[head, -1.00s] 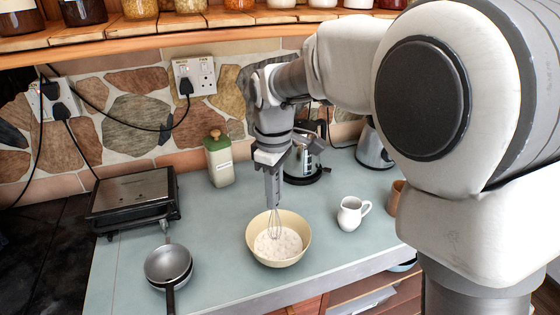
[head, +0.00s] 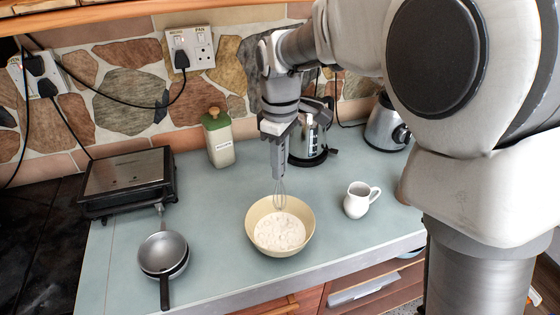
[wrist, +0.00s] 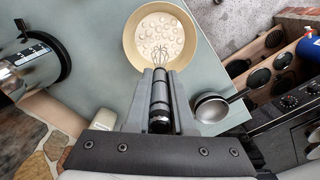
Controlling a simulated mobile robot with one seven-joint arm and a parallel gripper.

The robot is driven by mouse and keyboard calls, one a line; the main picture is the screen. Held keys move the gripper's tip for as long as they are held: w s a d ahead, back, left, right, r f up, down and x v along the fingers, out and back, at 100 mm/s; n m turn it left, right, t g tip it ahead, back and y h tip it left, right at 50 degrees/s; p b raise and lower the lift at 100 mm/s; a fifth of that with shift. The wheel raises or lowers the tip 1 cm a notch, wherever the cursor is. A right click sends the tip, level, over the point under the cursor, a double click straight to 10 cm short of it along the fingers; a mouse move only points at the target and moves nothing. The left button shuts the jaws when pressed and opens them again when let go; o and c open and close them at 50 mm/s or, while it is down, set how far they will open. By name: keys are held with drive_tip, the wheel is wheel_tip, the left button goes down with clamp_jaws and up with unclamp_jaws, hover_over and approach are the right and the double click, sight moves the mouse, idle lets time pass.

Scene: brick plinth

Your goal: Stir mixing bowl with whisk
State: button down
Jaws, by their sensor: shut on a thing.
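A cream mixing bowl (head: 252,217) stands on the counter near its front edge, with a pale, bubbly mixture inside. It also shows in the wrist view (wrist: 131,43). My gripper (head: 278,172) is above the back part of the bowl, pointing down. It is shut on the black handle of the whisk (wrist: 160,100). The whisk's wire head (head: 280,197) hangs down over the back of the bowl's inside. Whether its tip touches the mixture cannot be told.
Left of the bowl are stacked pans (head: 162,252) and a grill press (head: 127,180). Behind stand a green-topped canister (head: 219,140) and a kettle (head: 310,135). A white jug (head: 359,200) stands to the right. The counter between pans and bowl is clear.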

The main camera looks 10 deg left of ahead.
sight(281, 200)
drive_tip(key=shift+f+b, duration=3.75)
drive_tip(key=shift+f, duration=1.95)
drive_tip(key=shift+w+d, duration=0.1)
